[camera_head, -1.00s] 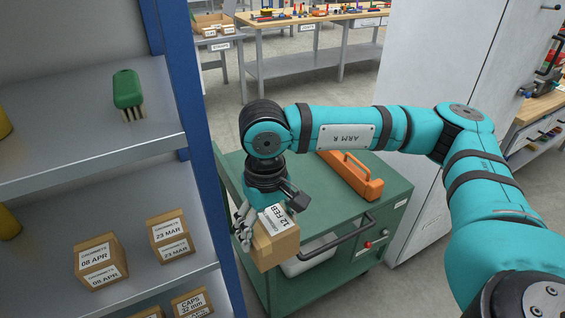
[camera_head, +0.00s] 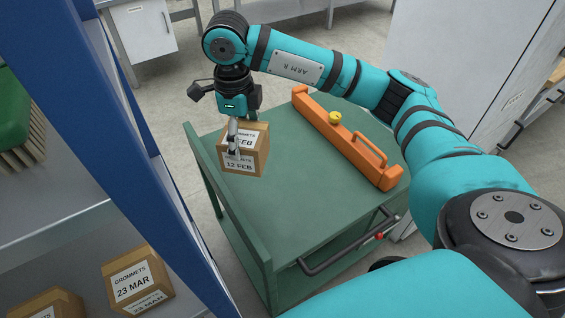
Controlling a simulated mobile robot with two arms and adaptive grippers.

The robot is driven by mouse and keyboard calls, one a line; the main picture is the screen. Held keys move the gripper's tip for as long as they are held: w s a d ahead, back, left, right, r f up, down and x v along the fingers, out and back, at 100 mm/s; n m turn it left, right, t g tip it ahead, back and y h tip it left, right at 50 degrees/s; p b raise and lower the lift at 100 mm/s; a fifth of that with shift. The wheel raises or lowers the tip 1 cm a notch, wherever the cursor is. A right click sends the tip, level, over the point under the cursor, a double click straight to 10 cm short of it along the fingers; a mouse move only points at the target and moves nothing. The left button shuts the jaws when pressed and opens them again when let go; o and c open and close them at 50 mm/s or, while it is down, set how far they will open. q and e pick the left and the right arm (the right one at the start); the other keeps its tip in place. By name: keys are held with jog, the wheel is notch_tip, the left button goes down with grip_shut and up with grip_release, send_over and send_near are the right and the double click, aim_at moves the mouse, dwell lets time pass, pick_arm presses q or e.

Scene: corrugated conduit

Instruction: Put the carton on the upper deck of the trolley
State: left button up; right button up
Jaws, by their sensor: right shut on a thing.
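My right gripper (camera_head: 233,140) is shut on a small brown carton (camera_head: 252,160) with white labels reading "12 FEB". The carton is over the far left part of the green trolley's upper deck (camera_head: 300,216). It looks held above the deck, but I cannot tell how large the gap is. One gripper finger shows in front of the carton; the other is hidden. My left gripper is not in view.
An orange level-like tool (camera_head: 345,145) with a small yellow part lies along the deck's right side. The deck's near middle is clear. The trolley has a dark handle (camera_head: 345,245). A blue shelf upright (camera_head: 120,130) stands left, with cartons (camera_head: 138,280) and a green brush (camera_head: 18,120).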

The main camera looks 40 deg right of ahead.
jog(key=f+m, duration=0.1)
jog(key=m, duration=0.2)
jog(key=w+d+f+m, duration=0.1)
jog(key=m, duration=0.2)
jog(key=d+m+b, duration=0.1)
jog(key=m, duration=0.2)
jog(key=shift+w+f, duration=0.4)
jog(key=m, duration=0.3)
jog(key=shift+w+d+f+m, duration=0.15)
jog(key=shift+d+f+m, duration=0.15)
jog(key=shift+d+f, duration=0.05)
jog(key=shift+f+m, duration=0.15)
jog(key=shift+m, duration=0.35)
jog(key=shift+d+f, duration=0.1)
jog(key=shift+f, duration=0.3)
notch_tip(320, 180, down, 17)
jog(key=shift+p, duration=0.9)
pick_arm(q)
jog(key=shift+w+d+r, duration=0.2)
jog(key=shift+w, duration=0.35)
pick_arm(e)
jog(key=shift+f, duration=0.1)
